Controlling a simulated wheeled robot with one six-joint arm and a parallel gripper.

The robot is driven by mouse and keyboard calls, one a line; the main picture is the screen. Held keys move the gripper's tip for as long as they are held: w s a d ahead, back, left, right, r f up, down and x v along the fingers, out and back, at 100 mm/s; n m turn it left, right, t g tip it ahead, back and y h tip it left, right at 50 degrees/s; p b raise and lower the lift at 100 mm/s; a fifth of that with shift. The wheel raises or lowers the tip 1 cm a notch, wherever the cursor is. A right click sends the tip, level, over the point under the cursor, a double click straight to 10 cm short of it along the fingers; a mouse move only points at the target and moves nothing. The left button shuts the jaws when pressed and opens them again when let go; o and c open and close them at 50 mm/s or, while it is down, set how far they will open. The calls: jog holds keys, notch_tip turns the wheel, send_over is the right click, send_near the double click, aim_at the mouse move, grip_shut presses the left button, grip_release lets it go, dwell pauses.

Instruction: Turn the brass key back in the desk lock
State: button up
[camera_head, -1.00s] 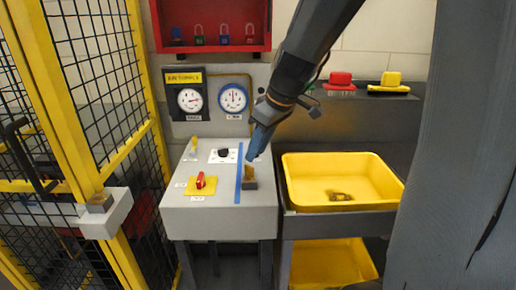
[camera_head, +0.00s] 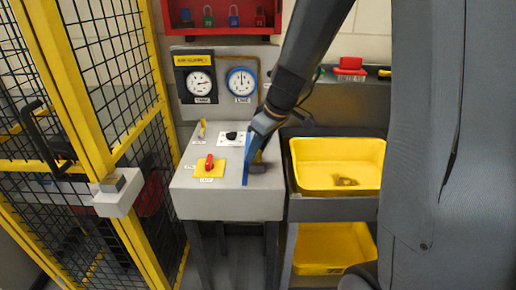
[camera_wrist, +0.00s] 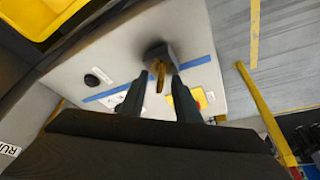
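The brass key (camera_head: 259,157) stands in a dark grey lock block (camera_head: 257,168) on the right side of the grey desk (camera_head: 228,207). In the wrist view the key (camera_wrist: 160,72) rises from the lock (camera_wrist: 160,52). My gripper (camera_head: 252,152) reaches down over the lock and partly hides the key in the head view. In the wrist view my gripper (camera_wrist: 158,80) is open, with one finger on each side of the key. Gaps show between the key and both fingers there. Whether the fingertips touch the lock block cannot be told.
A blue stripe (camera_head: 246,172) runs beside the lock. Left of it are a red switch on a yellow plate (camera_head: 208,168), a black knob (camera_head: 231,135) and a yellow lever (camera_head: 202,129). A yellow tray (camera_head: 340,184) stands to the right. A yellow-framed mesh fence (camera_head: 85,100) stands left.

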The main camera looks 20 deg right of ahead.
grip_shut()
jog(key=shift+s+f+n+g+y+b, duration=0.1)
jog(key=shift+n+g+y+b, duration=0.45)
jog(key=shift+n+b, duration=1.75)
jog(key=shift+n+g+b, duration=0.45)
jog(key=shift+n+b, duration=0.45)
jog(key=shift+b, duration=0.1)
jog(key=shift+n+g+y+b, duration=0.35)
jog(key=shift+n+g+b, duration=0.15)
jog(key=shift+n, duration=0.8)
grip_release()
